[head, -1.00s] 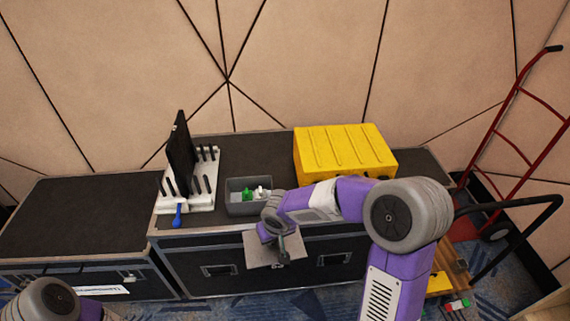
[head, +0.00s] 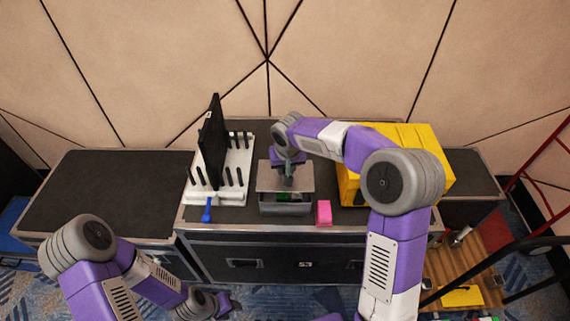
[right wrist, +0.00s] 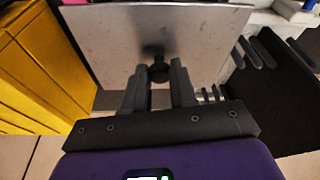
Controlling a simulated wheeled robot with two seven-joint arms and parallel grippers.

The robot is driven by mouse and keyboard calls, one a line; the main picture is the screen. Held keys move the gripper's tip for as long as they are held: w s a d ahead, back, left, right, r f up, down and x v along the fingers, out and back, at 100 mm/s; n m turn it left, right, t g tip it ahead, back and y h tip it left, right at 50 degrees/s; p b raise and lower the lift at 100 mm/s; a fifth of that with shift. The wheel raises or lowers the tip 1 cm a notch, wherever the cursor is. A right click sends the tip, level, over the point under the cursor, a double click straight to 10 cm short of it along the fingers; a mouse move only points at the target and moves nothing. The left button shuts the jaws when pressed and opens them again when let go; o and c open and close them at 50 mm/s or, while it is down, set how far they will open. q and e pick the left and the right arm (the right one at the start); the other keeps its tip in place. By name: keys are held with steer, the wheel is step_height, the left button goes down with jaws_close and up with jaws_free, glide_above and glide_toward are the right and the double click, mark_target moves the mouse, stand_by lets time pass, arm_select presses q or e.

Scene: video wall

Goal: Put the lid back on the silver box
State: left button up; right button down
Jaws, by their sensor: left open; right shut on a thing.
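Whether the lid touches the box I cannot tell. My left gripper (head: 222,303) is open and empty, low in front of the case.
A white rack (head: 232,183) with black pegs and an upright black panel stands left of the box, with a blue-handled tool (head: 207,211) at its front. A pink block (head: 323,212) sits just right of the box. A yellow case (head: 425,150) stands further right.

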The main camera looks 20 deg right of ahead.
steer(key=shift+f+b, duration=2)
steer(key=shift+f, duration=0.85)
steer(key=shift+f, duration=0.15)
steer(key=shift+c, duration=1.7)
jaws_free()
steer(key=shift+r+p, duration=2.45)
steer(key=shift+r, duration=1.1)
